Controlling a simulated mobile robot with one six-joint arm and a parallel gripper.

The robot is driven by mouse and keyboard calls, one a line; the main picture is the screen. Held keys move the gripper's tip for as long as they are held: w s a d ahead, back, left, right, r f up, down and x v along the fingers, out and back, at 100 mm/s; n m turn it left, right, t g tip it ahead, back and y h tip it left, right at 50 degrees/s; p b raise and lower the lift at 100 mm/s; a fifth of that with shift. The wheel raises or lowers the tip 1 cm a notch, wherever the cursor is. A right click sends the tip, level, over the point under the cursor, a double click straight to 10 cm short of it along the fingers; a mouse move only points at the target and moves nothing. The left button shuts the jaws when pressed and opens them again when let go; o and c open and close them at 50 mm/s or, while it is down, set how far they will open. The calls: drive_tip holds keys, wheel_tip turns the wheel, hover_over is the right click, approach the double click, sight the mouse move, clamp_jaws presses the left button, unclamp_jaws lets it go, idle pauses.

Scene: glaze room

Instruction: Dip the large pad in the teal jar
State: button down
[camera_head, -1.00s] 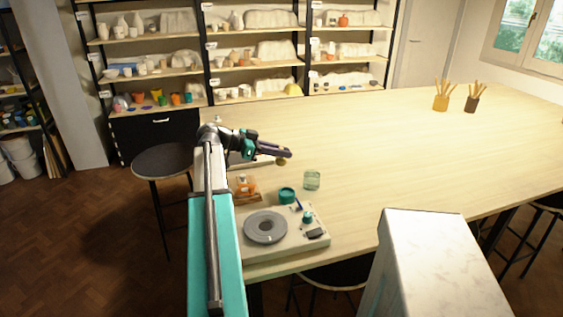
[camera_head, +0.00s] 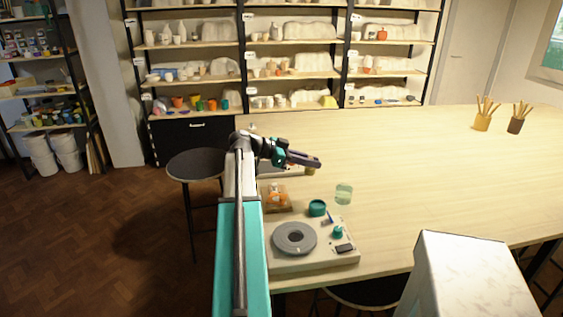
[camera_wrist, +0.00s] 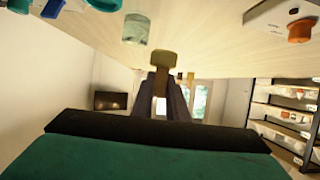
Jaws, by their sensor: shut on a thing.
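My gripper (camera_head: 314,163) is shut on a brownish-olive pad (camera_head: 310,171), held above the table. In the wrist view the pad (camera_wrist: 161,62) shows as a blunt block between the dark fingertips (camera_wrist: 162,78). The teal jar (camera_head: 317,209) stands below and nearer the camera, by the back edge of the pale wheel unit, apart from the pad. In the wrist view a teal shape (camera_wrist: 104,4) at the top edge seems to be this jar, mostly cut off. I cannot see into the jar.
A pale green glass (camera_head: 344,194) stands right of the teal jar. The wheel unit (camera_head: 352,258) carries a grey disc and a smaller teal knob-like thing (camera_head: 338,231). A wooden tray (camera_head: 280,208) with orange items is at left.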

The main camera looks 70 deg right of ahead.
drive_tip(key=w+a+f+n+t+h, duration=0.2)
drive_tip(key=w+a+n+t+h, duration=0.15)
drive_tip(key=w, duration=0.95)
drive_tip(key=w+a+f+n+t+h, duration=0.15)
drive_tip(key=w+a+n+t, duration=0.35)
drive_tip(key=w, duration=0.9)
drive_tip(key=w+a+f+n+t+h, duration=0.1)
drive_tip(key=w+a+n+t+h, duration=0.25)
drive_tip(key=w, duration=0.95)
drive_tip(key=w+a+n+t+y, duration=0.4)
drive_tip(key=w+a+n+t, duration=0.5)
drive_tip(key=w+a, duration=1.15)
drive_tip(key=w+a+r+n+t+y, duration=0.1)
drive_tip(key=w+a+r+n+y, duration=0.1)
drive_tip(key=a, duration=1.1)
drive_tip(key=w+a+r+n+t+y, duration=0.2)
drive_tip(key=w+a+n+y, duration=0.2)
drive_tip(key=a, duration=0.9)
drive_tip(key=w+a+r+n+t+y, duration=0.1)
drive_tip(key=w+a+r+n+y, duration=0.1)
drive_tip(key=a, duration=1.1)
drive_tip(key=shift+w+a+r+n+t+y, duration=0.15)
drive_tip(key=shift+w+r+n+t+y, duration=0.15)
drive_tip(key=shift+w+n+y, duration=0.7)
drive_tip(key=shift+w+y, duration=0.1)
drive_tip(key=shift+y, duration=0.15)
